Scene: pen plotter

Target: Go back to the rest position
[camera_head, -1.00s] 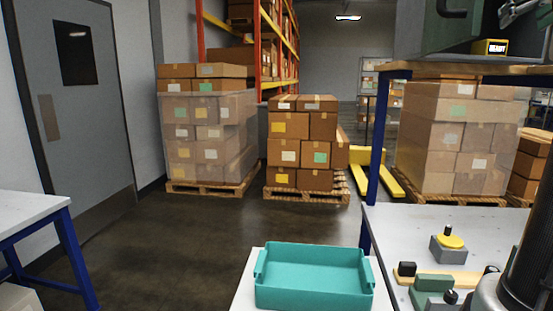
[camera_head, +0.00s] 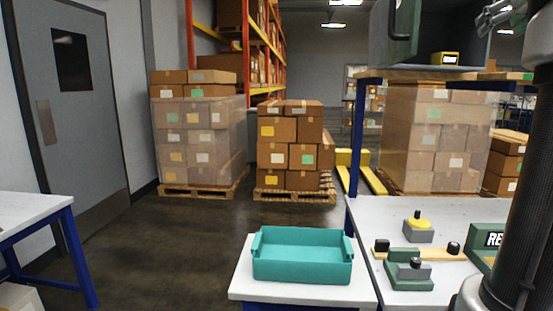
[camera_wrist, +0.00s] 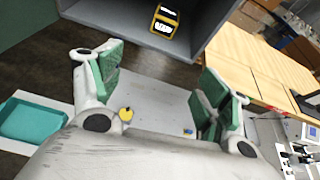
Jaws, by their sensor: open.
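My gripper (camera_wrist: 158,92) shows in the wrist view with its two green-padded fingers wide apart and nothing between them. It is raised above the grey bench top (camera_wrist: 160,103), near a grey open-fronted cabinet (camera_wrist: 205,22). A yellow-and-black block (camera_wrist: 165,20) sits in that cabinet; it also shows in the head view (camera_head: 445,58). In the head view my dark arm stands at the right edge and the gripper is mostly out of sight at the top right.
A teal tray (camera_head: 302,257) stands on a white side table (camera_head: 245,286). The workbench (camera_head: 380,215) holds a yellow-topped button box (camera_head: 418,227) and a green clamp fixture (camera_head: 408,270). Boxed pallets (camera_head: 290,150) stand behind. The floor (camera_head: 170,250) at left is clear.

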